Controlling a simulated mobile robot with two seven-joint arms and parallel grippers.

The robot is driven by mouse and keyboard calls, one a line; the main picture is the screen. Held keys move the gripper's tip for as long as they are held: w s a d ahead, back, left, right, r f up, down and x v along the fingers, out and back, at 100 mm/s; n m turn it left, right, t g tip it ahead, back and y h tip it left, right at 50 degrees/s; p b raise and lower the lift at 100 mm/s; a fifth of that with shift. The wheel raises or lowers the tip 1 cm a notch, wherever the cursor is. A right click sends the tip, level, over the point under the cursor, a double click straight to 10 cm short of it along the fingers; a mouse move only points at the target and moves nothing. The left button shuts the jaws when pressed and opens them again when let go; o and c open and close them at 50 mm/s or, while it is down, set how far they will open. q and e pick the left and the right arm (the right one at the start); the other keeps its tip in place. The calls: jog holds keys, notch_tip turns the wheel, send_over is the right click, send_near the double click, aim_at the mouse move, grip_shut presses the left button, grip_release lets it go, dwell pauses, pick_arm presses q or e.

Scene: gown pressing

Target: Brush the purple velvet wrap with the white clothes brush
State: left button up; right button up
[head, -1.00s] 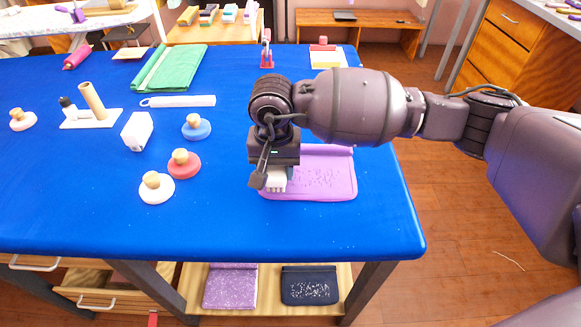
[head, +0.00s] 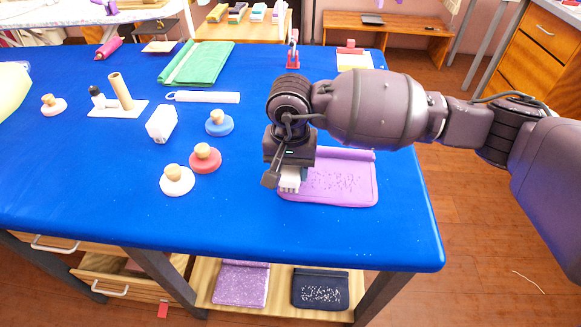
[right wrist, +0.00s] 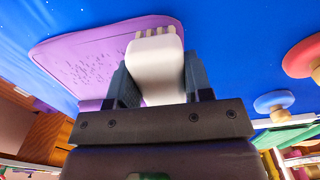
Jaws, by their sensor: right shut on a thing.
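The purple velvet wrap (head: 345,184) lies flat on the blue table, its back edge folded, with small specks over its middle. My right gripper (head: 288,178) is shut on the white clothes brush (head: 290,184), at the left edge of the wrap. In the right wrist view the white brush (right wrist: 157,65) sits between the two fingers of the gripper (right wrist: 155,85), its bristle end over the edge of the purple wrap (right wrist: 90,60). The gripper hides part of the brush, and I cannot tell whether the bristles touch the cloth. My left gripper is not in view.
Left of the wrap stand round wooden-knobbed pieces in red (head: 205,158), white (head: 177,181) and blue (head: 219,123), and a white block (head: 161,124). A green folded cloth (head: 198,64) lies at the back. Speckled purple (head: 241,284) and navy (head: 320,289) folded pieces lie on the shelf below.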

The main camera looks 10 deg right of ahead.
aim_at(312, 189)
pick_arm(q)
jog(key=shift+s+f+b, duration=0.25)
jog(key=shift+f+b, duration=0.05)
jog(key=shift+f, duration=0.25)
pick_arm(e)
jog(key=shift+f, duration=0.9)
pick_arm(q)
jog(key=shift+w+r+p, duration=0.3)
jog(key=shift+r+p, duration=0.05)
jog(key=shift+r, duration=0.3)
pick_arm(e)
jog(key=shift+s+d, duration=0.25)
jog(key=shift+d, duration=0.5)
jog(key=shift+s+d, duration=0.25)
jog(key=shift+d, duration=0.45)
jog(key=shift+s+d, duration=0.25)
jog(key=shift+d, duration=0.5)
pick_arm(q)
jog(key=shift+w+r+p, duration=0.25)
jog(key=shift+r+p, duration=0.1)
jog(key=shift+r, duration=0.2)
pick_arm(e)
jog(key=shift+s+d, duration=0.25)
jog(key=shift+d, duration=0.45)
jog(key=shift+s+d, duration=0.2)
jog(key=shift+d, duration=0.55)
jog(key=shift+s+d, duration=0.25)
jog(key=shift+d, duration=0.45)
